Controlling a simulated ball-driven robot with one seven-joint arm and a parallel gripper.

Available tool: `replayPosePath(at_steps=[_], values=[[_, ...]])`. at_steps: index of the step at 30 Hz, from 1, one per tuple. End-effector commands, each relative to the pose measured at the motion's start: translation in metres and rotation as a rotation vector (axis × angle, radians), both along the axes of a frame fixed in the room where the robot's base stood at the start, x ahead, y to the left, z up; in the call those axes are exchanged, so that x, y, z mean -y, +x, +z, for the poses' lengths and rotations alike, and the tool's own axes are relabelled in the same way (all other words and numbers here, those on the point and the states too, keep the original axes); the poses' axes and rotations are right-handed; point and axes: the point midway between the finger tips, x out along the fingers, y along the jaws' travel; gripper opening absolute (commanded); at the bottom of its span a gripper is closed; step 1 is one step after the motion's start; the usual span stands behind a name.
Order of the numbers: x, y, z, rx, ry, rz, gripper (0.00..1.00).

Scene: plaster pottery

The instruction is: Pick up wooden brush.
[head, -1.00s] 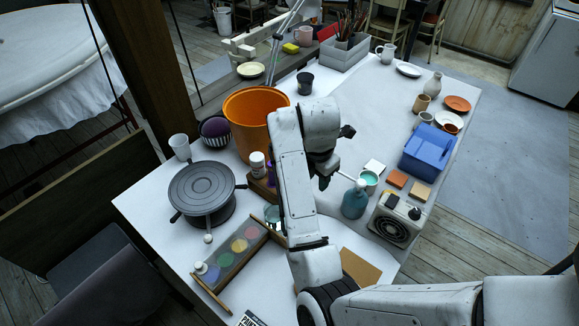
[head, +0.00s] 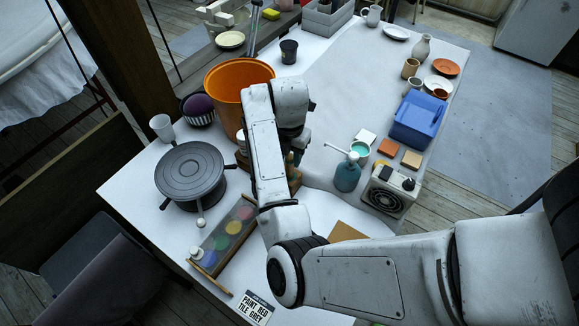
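I cannot make out a wooden brush for certain in the head view. My gripper (head: 291,128) is at the end of my white arm, over the middle of the table, pointing down and away from the camera. A brown wooden holder (head: 296,182) with small bottles shows partly beside and below the wrist. My arm covers much of it and whatever lies behind it.
An orange bucket (head: 228,88) stands left of my wrist. A grey turntable (head: 190,172) and a paint palette tray (head: 226,238) are at left. A teal pump bottle (head: 347,176), a hotplate (head: 390,192) and a blue box (head: 416,121) are at right. The white table's back middle is clear.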

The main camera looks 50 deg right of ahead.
Motion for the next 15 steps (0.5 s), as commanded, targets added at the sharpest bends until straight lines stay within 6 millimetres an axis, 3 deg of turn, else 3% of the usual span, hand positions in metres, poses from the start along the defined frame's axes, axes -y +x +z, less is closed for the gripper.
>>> replayPosePath(at_steps=[6,15], values=[[0.0,0.001,-0.029,-0.002,0.002,0.002,0.38],[0.001,0.001,-0.035,0.0,0.0,0.0,0.38]])
